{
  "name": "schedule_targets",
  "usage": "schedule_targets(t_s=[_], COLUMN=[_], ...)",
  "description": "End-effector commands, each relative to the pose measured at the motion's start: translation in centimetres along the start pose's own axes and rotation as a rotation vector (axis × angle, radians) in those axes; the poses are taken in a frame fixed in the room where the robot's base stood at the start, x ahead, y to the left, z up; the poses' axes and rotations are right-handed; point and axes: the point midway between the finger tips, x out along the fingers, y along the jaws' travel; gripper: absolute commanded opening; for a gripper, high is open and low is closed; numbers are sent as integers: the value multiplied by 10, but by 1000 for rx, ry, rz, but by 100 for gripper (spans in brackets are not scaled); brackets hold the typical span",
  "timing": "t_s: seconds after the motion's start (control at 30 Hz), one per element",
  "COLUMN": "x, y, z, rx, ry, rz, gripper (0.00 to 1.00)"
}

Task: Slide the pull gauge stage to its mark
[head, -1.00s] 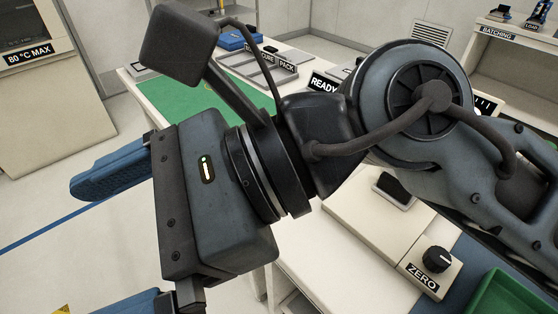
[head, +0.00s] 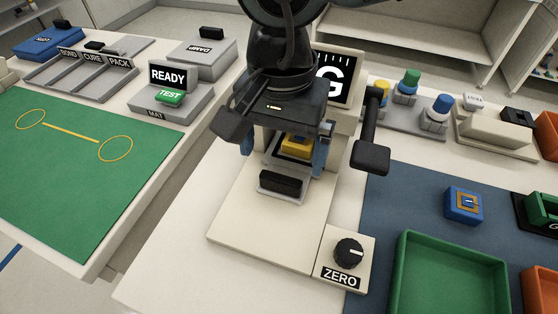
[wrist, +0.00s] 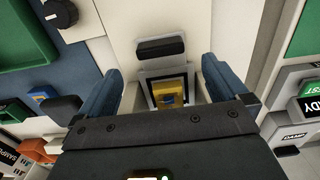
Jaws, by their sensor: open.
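The pull gauge is a cream machine with a white G on its dark display (head: 332,78) and a pale base (head: 262,228). Its small grey stage (head: 283,197) has a black handle (head: 280,182) at the front. Behind the handle, a yellow block (head: 297,146) sits in a dark square frame. The wrist view shows the handle (wrist: 160,47) and the yellow block (wrist: 168,93) too. My gripper (head: 284,152) is open above the stage, its blue fingers either side of it in the picture. I cannot tell whether they touch anything. I cannot make out the stage's mark.
A ZERO knob (head: 349,251) stands at the base's front right corner. A green tray (head: 400,275) and a blue block (head: 464,204) are on the blue mat to the right. A gap separates the left table with its green mat (head: 70,165).

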Motion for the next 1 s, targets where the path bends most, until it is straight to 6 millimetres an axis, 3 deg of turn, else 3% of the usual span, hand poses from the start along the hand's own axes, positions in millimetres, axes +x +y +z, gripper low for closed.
schedule_targets(t_s=[0.3, 0.5, 0.83, 1.0], x=[47, 66, 70, 70], y=[0, -1, -1, -1], z=[2, 2, 2, 2], rx=[2, 1, 1, 1], ry=[-6, -4, -4, -4], rz=[-1, -1, -2, -2], gripper=[100, 100, 100, 84])
